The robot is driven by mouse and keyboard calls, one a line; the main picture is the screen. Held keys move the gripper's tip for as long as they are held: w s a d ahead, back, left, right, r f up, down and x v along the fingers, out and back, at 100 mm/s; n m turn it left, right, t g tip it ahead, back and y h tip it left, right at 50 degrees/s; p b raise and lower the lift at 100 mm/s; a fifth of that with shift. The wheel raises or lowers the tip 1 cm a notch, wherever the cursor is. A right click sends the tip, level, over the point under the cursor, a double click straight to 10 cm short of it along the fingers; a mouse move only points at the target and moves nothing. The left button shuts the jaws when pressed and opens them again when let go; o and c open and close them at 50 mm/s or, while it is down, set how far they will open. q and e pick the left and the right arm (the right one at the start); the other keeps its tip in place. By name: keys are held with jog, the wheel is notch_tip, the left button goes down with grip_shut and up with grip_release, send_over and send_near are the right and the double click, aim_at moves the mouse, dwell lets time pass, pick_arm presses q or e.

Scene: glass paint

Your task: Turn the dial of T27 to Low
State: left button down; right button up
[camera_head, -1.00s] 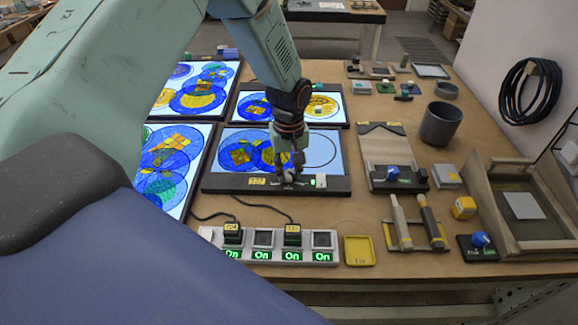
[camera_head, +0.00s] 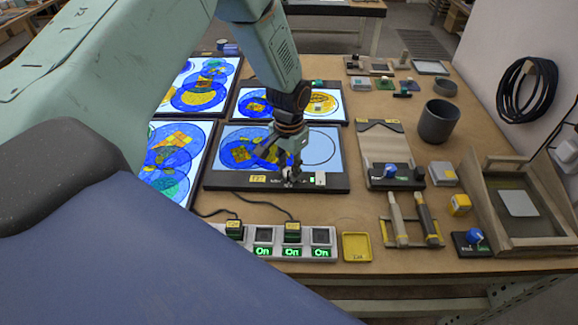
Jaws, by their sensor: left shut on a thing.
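The light panel (camera_head: 215,178) with a yellow label (camera_head: 257,179), seemingly T27, lies flat in the middle of the table. It is lit and bears blue and yellow glass discs. My left gripper (camera_head: 291,183) points down at the panel's front edge, just right of the label. It is shut on the small dial there. The fingers hide the dial, so its pointer cannot be read. My right gripper is not in view.
Other lit panels lie left and behind. A power strip (camera_head: 333,257) with green "On" lights and a yellow tray (camera_head: 357,246) lie in front. A board with a blue knob (camera_head: 390,171), brush-like tools (camera_head: 424,219) and a grey cup (camera_head: 439,121) stand right.

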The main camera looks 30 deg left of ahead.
aim_at(289, 170)
pick_arm(q)
jog(key=m, duration=0.5)
jog(key=shift+w+r+m, duration=0.1)
jog(key=shift+w+m, duration=0.05)
jog(key=shift+m, duration=0.15)
jog(key=shift+m+b, duration=0.4)
jog(key=shift+m, duration=1.9)
jog(key=c, duration=1.4)
grip_release()
jog(key=o, duration=0.3)
jog(key=shift+o, duration=0.2)
notch_tip(289, 170, up, 12)
